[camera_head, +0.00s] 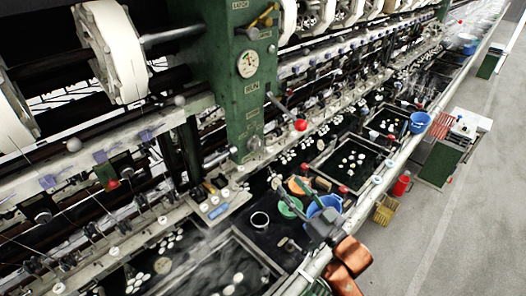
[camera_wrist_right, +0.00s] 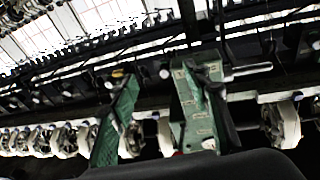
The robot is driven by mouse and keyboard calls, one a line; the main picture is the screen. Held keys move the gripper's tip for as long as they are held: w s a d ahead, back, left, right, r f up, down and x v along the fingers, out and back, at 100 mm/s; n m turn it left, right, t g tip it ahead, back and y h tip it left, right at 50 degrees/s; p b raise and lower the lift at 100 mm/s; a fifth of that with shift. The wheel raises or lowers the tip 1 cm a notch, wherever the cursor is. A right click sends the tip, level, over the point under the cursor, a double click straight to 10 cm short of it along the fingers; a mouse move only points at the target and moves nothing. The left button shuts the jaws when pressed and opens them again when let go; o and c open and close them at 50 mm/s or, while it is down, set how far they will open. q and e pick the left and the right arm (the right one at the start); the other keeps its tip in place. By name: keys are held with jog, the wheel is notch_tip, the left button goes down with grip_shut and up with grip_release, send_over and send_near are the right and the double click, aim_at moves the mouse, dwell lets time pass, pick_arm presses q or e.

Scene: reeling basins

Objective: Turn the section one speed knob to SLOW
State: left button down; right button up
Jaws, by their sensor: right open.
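A green machine post (camera_head: 232,100) stands left of centre in the head view. It bears a round white gauge (camera_head: 247,63), a yellow-and-black handle (camera_head: 262,18) near the top, a lever with a red ball (camera_head: 300,125), and a small round knob (camera_head: 254,142) low down. The small labels are too blurred to tell which control is the speed knob or its setting. In the right wrist view the post (camera_wrist_right: 193,120) shows beyond the gripper. My left gripper is out of view.
Dark basins with white cocoons (camera_head: 352,160) line the bench. A green bowl (camera_head: 290,207) and a blue tub (camera_head: 326,204) are close to my right gripper. White reels (camera_head: 110,50) hang at upper left. The grey floor (camera_head: 440,240) is clear at lower right.

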aim_at(259, 148)
jog(key=w+a+r+y, duration=0.1)
jog(key=a+r, duration=0.2)
jog(key=r, duration=0.1)
jog(key=w+a+r+n+y+p, duration=0.1)
jog(key=a+r+y, duration=0.1)
jog(key=a+r, duration=0.1)
jog(key=w+a+r+n+y, duration=0.1)
jog(key=a+r, duration=0.2)
jog(key=r, duration=0.1)
jog(key=shift+w+a+r+g, duration=0.1)
jog(key=shift+w+r+g, duration=0.2)
jog(key=shift+w+r, duration=0.1)
jog(key=shift+c, duration=0.4)
jog(key=c, duration=1.1)
jog(key=shift+f, duration=0.1)
